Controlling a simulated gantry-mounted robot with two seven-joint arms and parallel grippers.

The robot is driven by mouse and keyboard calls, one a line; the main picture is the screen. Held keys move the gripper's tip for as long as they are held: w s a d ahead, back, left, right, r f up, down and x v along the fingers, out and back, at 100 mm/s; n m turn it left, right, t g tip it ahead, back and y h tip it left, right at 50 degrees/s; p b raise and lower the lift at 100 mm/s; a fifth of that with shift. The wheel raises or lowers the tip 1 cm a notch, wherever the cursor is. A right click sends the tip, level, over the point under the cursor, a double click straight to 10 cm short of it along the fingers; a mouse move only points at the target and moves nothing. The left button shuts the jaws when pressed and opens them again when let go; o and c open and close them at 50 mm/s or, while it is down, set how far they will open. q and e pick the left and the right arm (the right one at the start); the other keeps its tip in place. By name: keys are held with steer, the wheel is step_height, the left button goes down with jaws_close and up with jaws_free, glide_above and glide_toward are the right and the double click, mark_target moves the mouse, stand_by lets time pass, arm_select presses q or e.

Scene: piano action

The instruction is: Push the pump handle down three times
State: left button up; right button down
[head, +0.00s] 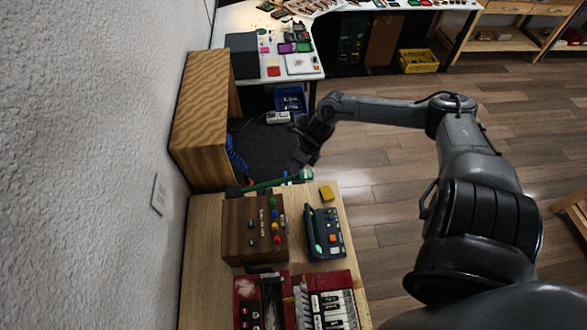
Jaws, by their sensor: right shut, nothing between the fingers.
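A green bar (272,184), which looks like the pump handle, lies nearly level at the far edge of the wooden table, with a dark end at its left. The pump's body cannot be made out behind the table. My right gripper (299,164) is shut and empty, pointing down close above the bar's right end. Whether it touches the bar cannot be told. My left gripper is not in view.
The wooden table (206,262) holds a brown button box (240,235), a dark device (333,222), a yellow block (326,192) and a red keyboard instrument (336,281). A wooden cabinet (200,115) stands along the left wall. Open floor lies right.

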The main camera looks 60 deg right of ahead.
steer(key=shift+s+f, duration=0.15)
steer(key=shift+f, duration=0.2)
steer(key=shift+s+d+f+b, duration=0.15)
steer(key=shift+f+b, duration=0.15)
steer(key=shift+f, duration=0.1)
stand_by(0.3)
steer(key=shift+s+f, duration=0.1)
steer(key=shift+f, duration=0.1)
stand_by(0.4)
stand_by(0.5)
steer(key=shift+w+a+r+p, duration=0.2)
steer(key=shift+w+r+p, duration=0.15)
steer(key=shift+r, duration=0.55)
steer(key=shift+w+a+r+p, duration=0.15)
steer(key=shift+w+r+p, duration=0.2)
steer(key=shift+r, duration=0.55)
steer(key=shift+w+a+r+p, duration=0.25)
steer(key=shift+r+p, duration=0.1)
steer(key=shift+r, duration=0.85)
steer(key=shift+w+r, duration=0.15)
steer(key=shift+r, duration=0.05)
